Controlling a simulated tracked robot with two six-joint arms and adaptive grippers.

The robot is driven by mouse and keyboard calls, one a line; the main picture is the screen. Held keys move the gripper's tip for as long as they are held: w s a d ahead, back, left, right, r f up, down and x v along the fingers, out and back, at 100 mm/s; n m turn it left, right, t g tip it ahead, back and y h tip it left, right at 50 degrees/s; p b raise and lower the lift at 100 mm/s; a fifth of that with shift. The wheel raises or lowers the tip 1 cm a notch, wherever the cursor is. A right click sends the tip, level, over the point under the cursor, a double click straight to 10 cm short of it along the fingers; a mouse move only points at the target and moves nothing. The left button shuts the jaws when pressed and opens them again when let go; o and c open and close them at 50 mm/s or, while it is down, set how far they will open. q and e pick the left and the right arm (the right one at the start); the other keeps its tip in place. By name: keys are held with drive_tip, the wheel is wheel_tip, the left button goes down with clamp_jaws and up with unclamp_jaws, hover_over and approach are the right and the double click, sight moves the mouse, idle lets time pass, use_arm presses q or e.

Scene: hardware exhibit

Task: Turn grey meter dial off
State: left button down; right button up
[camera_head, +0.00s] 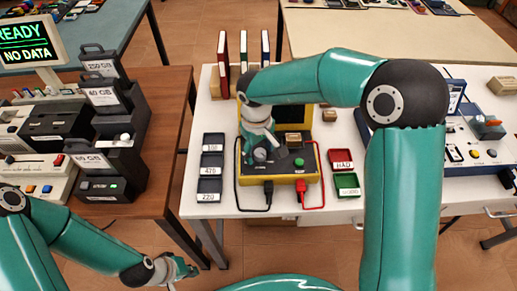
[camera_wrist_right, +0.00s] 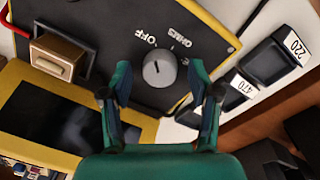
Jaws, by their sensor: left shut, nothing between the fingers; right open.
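The meter (camera_head: 309,178) is a yellow-edged box with a black face on the white table. In the right wrist view, its black face (camera_wrist_right: 95,95) carries the round grey dial (camera_wrist_right: 159,69), with OFF and OHMS lettered beside it. The dial's exact setting is hard to read. My right gripper (camera_wrist_right: 158,75) is open, with its fingers on either side of the dial; contact cannot be told. In the head view, my right gripper (camera_head: 257,152) is over the meter's left part and largely covers the dial. My left gripper (camera_head: 190,270) is shut and empty at the lower left.
A wooden block (camera_wrist_right: 59,57) and dark screen (camera_wrist_right: 55,118) are on the meter. Black and red leads plug into its front. Labelled trays (camera_head: 210,170) stand to its left, red and green trays (camera_head: 342,160) to its right. Books (camera_head: 244,50) stand behind.

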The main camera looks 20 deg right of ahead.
sight(257, 153)
wheel_tip(257, 153, up, 12)
drive_tip(key=shift+a, duration=0.35)
drive_tip(key=shift+s+f, duration=0.1)
drive_tip(key=shift+f, duration=0.05)
idle(0.6)
